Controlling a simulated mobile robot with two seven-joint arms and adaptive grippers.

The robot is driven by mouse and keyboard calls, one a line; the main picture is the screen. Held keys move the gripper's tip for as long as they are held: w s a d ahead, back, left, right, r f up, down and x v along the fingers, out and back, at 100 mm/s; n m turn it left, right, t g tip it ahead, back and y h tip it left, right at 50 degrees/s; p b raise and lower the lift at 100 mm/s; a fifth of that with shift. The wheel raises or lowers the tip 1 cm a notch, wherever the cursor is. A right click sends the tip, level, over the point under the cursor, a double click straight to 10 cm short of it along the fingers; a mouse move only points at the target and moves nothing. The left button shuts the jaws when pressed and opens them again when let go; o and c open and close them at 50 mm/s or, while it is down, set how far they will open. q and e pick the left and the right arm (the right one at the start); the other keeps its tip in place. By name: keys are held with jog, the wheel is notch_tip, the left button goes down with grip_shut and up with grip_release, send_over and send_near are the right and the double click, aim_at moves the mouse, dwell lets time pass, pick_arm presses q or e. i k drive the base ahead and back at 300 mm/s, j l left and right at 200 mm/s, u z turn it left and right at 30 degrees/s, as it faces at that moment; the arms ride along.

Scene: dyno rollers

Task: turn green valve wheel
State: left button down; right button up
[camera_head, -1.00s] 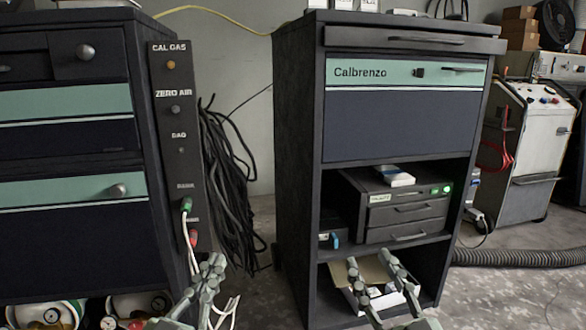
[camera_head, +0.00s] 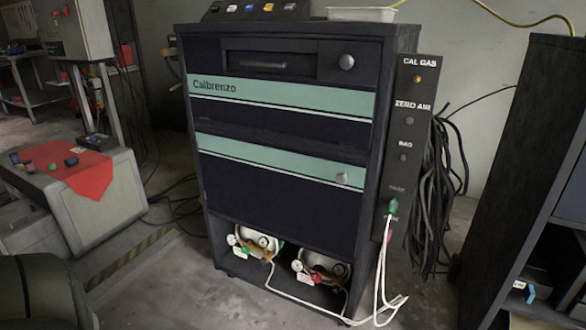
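Two gas cylinders with gauges stand in the open bottom bay of the dark Calbrenzo cabinet (camera_head: 290,215). The left cylinder (camera_head: 254,236) carries a small green part (camera_head: 246,250) by its gauges, which looks like the green valve wheel but is too small to make out clearly. The right cylinder (camera_head: 317,264) carries a red part (camera_head: 316,279). A green fitting (camera_head: 393,206) with white hoses sits low on the side panel (camera_head: 405,130). Neither of my grippers is in view.
A grey bench with a red cloth (camera_head: 82,172) stands at the left. A dark rounded thing (camera_head: 45,290) fills the lower left corner. White hoses (camera_head: 378,300) hang beside the bay. Another dark cabinet (camera_head: 515,170) stands at the right.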

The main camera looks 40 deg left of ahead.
aim_at(245, 250)
jog(key=u, duration=1.65)
jog(key=i+j, duration=0.2)
jog(key=i, duration=0.25)
jog(key=i+j, duration=0.15)
jog(key=i, duration=0.3)
